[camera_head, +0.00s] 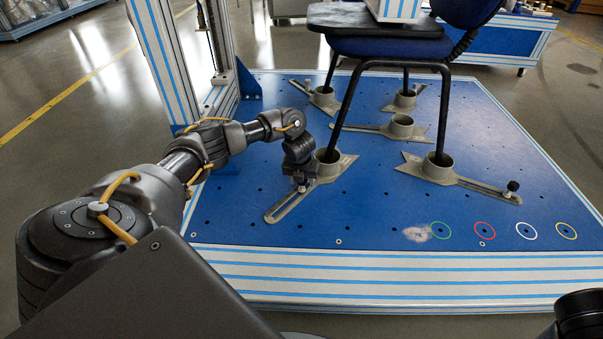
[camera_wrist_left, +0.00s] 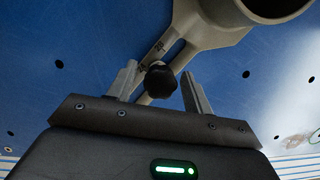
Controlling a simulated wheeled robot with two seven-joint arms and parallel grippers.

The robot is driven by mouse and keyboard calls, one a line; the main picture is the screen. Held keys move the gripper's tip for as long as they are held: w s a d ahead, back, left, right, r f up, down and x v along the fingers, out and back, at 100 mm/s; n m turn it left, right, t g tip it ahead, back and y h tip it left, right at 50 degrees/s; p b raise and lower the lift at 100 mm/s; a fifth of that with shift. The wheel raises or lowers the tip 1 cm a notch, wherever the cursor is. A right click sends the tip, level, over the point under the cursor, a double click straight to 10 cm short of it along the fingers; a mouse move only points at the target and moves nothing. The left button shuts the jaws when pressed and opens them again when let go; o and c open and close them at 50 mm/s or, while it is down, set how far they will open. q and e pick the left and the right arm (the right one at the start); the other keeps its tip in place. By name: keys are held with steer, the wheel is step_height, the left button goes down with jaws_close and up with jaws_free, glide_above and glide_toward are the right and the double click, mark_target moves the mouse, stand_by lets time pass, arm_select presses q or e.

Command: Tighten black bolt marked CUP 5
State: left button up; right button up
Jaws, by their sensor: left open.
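My left gripper (camera_head: 303,186) reaches down over the slotted arm of the front-left grey cup (camera_head: 331,168). In the left wrist view, a black bolt (camera_wrist_left: 158,80) with a round knob head sits in that arm's slot. My left gripper (camera_wrist_left: 158,84) is open, with one finger on either side of the bolt head. Gaps show between the head and both fingers. In the head view this bolt is mostly hidden by the gripper. I cannot read a CUP 5 mark. My right gripper is not in view.
Chair legs stand in cups on the blue platform (camera_head: 370,212). The front-right cup (camera_head: 438,166) has another black bolt (camera_head: 511,187) in its slot. More cups stand behind. A striped post (camera_head: 163,60) rises left. Coloured rings mark the front right. The front-middle platform is clear.

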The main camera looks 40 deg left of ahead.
arm_select(q)
steer(key=shift+r+n+p, duration=0.25)
steer(key=shift+n+p, duration=0.95)
steer(key=shift+p, duration=0.4)
steer(key=shift+f+n+y+p, duration=0.15)
steer(key=shift+n+y+p, duration=0.15)
steer(key=shift+n+p, duration=0.25)
steer(key=shift+g, duration=0.3)
steer(key=c, duration=0.9)
steer(key=shift+f+m+b, duration=0.2)
steer(key=shift+m+b, duration=0.6)
steer(key=shift+m, duration=0.15)
steer(key=shift+c, duration=0.2)
steer(key=shift+r+m+h+b, duration=0.15)
steer(key=shift+m+h+b, duration=0.25)
steer(key=shift+m, duration=0.6)
